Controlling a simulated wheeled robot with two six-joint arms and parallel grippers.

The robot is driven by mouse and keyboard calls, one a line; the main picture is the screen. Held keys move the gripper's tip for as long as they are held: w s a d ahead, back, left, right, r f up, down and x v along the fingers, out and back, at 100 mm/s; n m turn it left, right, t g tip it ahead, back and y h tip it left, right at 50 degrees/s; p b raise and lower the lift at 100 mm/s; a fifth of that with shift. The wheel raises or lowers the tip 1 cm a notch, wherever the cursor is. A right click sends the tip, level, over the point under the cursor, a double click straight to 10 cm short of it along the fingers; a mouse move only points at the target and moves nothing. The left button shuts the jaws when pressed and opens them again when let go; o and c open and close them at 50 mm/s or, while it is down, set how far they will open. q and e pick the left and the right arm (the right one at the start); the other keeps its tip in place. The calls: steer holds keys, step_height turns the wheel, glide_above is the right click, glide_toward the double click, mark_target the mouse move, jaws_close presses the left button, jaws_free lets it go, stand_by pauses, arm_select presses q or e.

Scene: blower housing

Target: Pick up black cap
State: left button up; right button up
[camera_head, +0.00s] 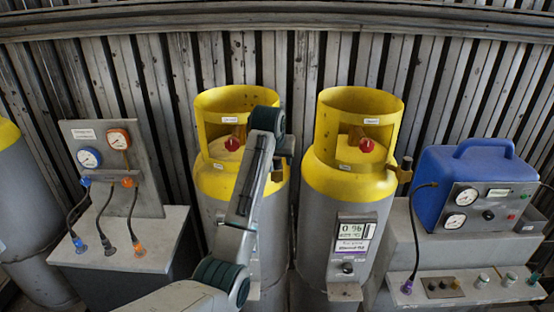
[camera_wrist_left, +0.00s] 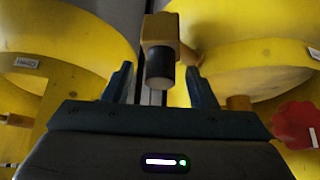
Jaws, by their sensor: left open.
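A black cap (camera_wrist_left: 160,68) is a short dark cylinder on a brass fitting (camera_wrist_left: 160,30) in the left wrist view. My left gripper (camera_wrist_left: 158,74) is open, with one finger on each side of the cap and a visible gap to both. In the head view my left arm reaches up in front of the left yellow-topped tank (camera_head: 212,182), and its gripper (camera_head: 279,168) is near that tank's right side. Another dark-topped brass fitting (camera_head: 405,168) is on the right tank (camera_head: 340,230). My right gripper is not in view.
A gauge panel (camera_head: 110,160) with hoses stands at left. A blue machine (camera_head: 470,175) with gauges sits on a grey bench at right. A red knob (camera_wrist_left: 298,122) is near my gripper's right side. A ribbed metal wall (camera_head: 300,60) closes the back.

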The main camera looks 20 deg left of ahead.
arm_select(q)
steer(key=c, duration=1)
steer(key=shift+c, duration=0.3)
steer(key=shift+r, duration=0.15)
